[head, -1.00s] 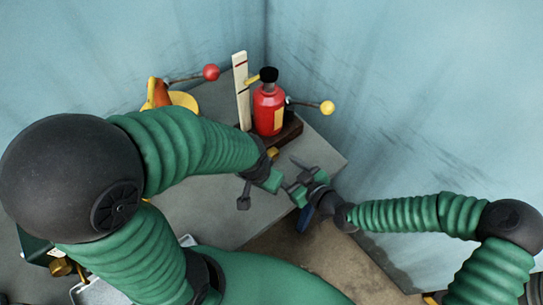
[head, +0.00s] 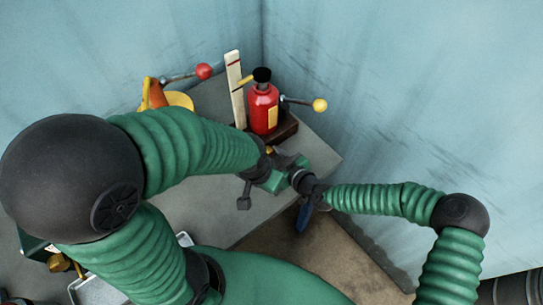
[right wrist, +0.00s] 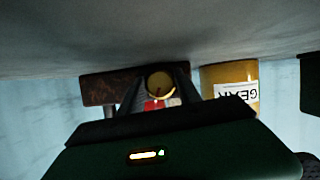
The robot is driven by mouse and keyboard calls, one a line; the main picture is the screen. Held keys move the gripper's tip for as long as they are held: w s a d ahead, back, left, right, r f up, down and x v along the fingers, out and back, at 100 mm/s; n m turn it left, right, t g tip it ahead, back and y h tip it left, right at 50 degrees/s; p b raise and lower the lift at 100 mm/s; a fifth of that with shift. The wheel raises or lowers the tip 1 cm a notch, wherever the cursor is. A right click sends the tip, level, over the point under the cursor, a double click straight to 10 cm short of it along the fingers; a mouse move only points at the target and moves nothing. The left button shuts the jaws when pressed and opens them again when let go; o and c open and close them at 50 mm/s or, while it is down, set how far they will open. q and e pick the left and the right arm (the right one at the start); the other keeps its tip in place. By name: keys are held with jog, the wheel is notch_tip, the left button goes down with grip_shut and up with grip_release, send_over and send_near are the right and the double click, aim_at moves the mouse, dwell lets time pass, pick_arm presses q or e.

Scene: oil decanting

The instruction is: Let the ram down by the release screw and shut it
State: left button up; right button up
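A red jack (head: 263,112) with a black top stands upright on a dark base at the far corner of the bench. A white scale strip (head: 235,90) with red marks stands at its left. A brass round knob (head: 271,150), apparently the release screw, shows low at its front. In the right wrist view the knob (right wrist: 160,85) sits between my right gripper's fingers; whether they touch it I cannot tell. My right gripper (head: 281,161) is open, close in front of the base. My left gripper (head: 252,190) is just left of it; its fingers are partly hidden.
A lever with a yellow ball (head: 320,105) sticks out right of the jack. A rod with a red ball (head: 204,71) is at the left, above a yellow container (head: 182,100). A yellow GEAR can (right wrist: 230,80) shows in the right wrist view. Walls close off the back and right.

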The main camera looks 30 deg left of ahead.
jog(key=shift+w+d+f, duration=0.1)
jog(key=shift+d+f, duration=0.05)
jog(key=shift+d, duration=0.1)
jog(key=shift+c, duration=1.2)
grip_shut()
jog(key=shift+s, duration=0.2)
jog(key=shift+w, duration=0.1)
jog(key=o, duration=1)
grip_release()
jog(key=shift+d, duration=0.1)
jog(key=v, duration=1.7)
jog(key=shift+w, duration=0.1)
